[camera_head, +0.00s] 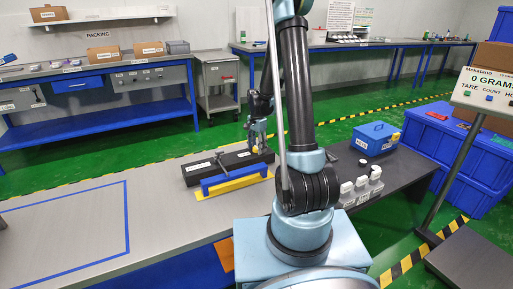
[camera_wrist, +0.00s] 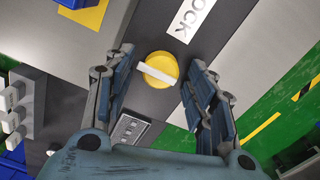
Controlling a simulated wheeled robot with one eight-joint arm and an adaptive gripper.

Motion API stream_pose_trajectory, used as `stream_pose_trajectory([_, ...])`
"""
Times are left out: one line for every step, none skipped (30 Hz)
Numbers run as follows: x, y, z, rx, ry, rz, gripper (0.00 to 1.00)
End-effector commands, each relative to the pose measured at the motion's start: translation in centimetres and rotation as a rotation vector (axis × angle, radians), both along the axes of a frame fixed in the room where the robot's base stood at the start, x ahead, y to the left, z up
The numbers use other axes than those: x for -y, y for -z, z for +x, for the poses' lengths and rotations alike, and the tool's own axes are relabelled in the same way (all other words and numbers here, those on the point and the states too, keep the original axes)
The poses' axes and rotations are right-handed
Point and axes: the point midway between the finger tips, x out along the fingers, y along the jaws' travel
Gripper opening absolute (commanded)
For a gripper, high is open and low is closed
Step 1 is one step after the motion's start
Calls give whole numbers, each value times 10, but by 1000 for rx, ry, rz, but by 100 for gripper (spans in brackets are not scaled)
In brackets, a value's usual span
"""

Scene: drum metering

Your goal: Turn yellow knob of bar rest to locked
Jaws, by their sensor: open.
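The yellow knob (camera_wrist: 155,80) is round with a white bar across its top, slanting down to the right in the wrist view. It sits on the dark bar rest (camera_head: 229,159), which lies on the bench in the head view. A white label (camera_wrist: 189,19) reading "LOCK", cut off by the frame edge, lies above the knob in the wrist view. My gripper (camera_wrist: 161,60) is open, with one finger on each side of the knob and visible gaps. Whether the fingertips are level with the knob is unclear. In the head view my gripper (camera_head: 257,136) is over the bar rest's right end.
A blue bar (camera_head: 234,177) and yellow plate lie in front of the bar rest. A small grey label (camera_wrist: 130,129) sits below the knob.

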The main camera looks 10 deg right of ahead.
Motion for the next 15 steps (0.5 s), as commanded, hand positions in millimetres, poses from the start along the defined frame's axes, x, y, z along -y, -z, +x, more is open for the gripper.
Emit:
stream_pose_trajectory([0,0,0,0,0,0,51])
stream_pose_trajectory([0,0,0,0,0,0,51])
stream_pose_trajectory([0,0,0,0,0,0,51])
stream_pose_trajectory([0,0,0,0,0,0,51])
stream_pose_trajectory([0,0,0,0,0,0,51])
stream_pose_trajectory([0,0,0,0,0,0,51])
stream_pose_trajectory([0,0,0,0,0,0,51])
stream_pose_trajectory([0,0,0,0,0,0,46])
stream_pose_trajectory([0,0,0,0,0,0,37])
stream_pose_trajectory([0,0,0,0,0,0,30])
stream_pose_trajectory([0,0,0,0,0,0,23])
stream_pose_trajectory([0,0,0,0,0,0,14])
stream_pose_trajectory([0,0,0,0,0,0,8])
stream_pose_trajectory([0,0,0,0,0,0,6])
stream_pose_trajectory([0,0,0,0,0,0,6])
